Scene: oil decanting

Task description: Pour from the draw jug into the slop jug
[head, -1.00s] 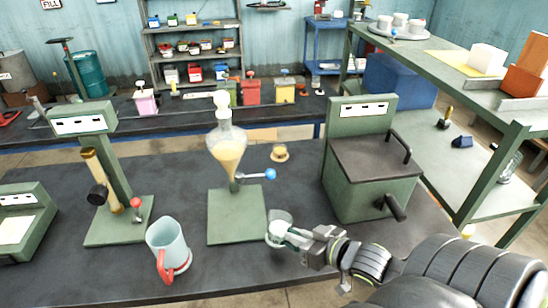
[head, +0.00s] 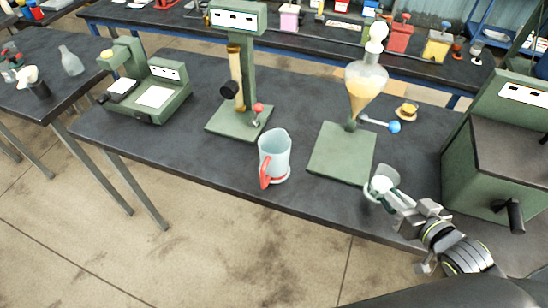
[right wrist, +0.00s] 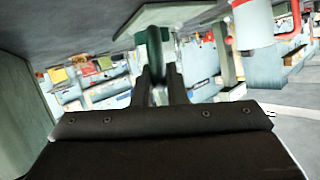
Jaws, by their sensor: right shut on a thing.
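My right gripper (head: 402,203) is shut on the green handle of a small clear jug, which I take as the draw jug (head: 377,187). The jug is at the right edge of the funnel stand's green base; I cannot tell whether it touches the bench. In the right wrist view the fingers (right wrist: 161,88) close around the green handle (right wrist: 155,47). The slop jug (head: 276,152), larger and pale with a red handle, stands upright on the bench left of that base. It also shows in the right wrist view (right wrist: 252,22). My left gripper is out of view.
A glass funnel (head: 362,90) with amber liquid hangs above its green base (head: 340,153), with a blue-knobbed lever (head: 394,127). A green tester (head: 238,118) stands behind left of the slop jug. A green box machine (head: 500,160) stands at right. The front bench edge is close.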

